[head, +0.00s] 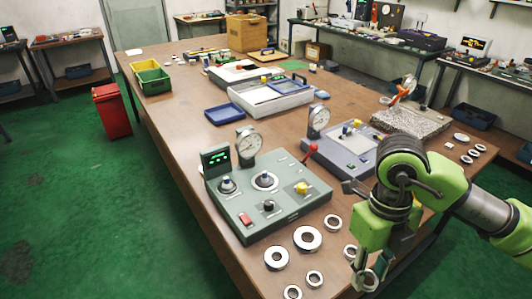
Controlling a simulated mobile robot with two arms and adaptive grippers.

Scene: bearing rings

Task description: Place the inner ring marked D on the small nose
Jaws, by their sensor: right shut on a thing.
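My right gripper (362,278) points down over the near edge of the table. It is shut on a small metal ring (371,282), partly hidden by the fingers. Any letter on the ring is too small to read. The grey-green gauge device (270,207) stands to the left of the gripper. Neither visibly carries a loose ring, though detail is small. My left gripper is out of view.
Several loose rings, including a large one (307,239) and a small one (314,279), lie between device and gripper. A second gauge device (345,152) stands behind. A dial gauge (249,143) rises at the first device's back. More rings (473,154) lie at right.

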